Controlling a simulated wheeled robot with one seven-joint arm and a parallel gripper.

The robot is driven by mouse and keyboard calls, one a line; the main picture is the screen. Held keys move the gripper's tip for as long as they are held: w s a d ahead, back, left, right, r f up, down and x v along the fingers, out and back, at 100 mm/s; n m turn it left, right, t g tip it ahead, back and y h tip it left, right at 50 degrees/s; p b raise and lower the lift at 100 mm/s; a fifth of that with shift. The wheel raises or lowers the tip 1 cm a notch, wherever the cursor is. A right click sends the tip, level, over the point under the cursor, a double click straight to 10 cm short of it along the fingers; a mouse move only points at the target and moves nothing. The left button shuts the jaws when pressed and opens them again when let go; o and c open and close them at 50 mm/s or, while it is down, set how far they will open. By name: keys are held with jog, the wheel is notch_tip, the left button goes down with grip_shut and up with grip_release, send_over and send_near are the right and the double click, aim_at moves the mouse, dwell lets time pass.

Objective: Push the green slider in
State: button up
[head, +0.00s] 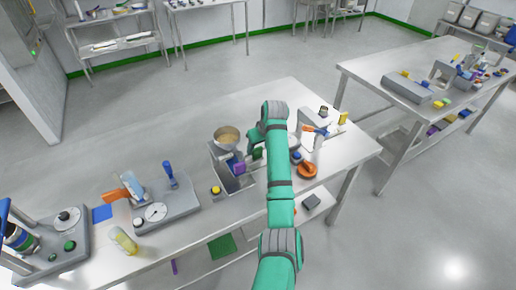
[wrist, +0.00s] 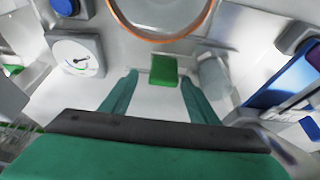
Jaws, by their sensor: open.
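The green slider (wrist: 164,69) shows in the wrist view as a small green block on a pale, light-coloured housing, just below a copper-coloured round rim. My gripper (wrist: 158,76) is open and empty, with one teal finger on each side of the slider as seen in the picture. I cannot tell whether the fingertips touch the slider or how far above it they are. In the head view my gripper (head: 254,146) is over the middle of the near table, partly hidden by my arm. The slider cannot be made out surely there.
A dial gauge (wrist: 80,58) lies left of the slider, and a pale rounded part (wrist: 213,76) stands close on its right. On the table, a metal bowl (head: 227,144), a purple block (head: 236,168) and an orange disc (head: 307,171) are near my gripper.

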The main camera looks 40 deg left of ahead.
jog(key=v, duration=0.9)
jog(key=shift+r, duration=0.2)
jog(key=shift+d, duration=0.1)
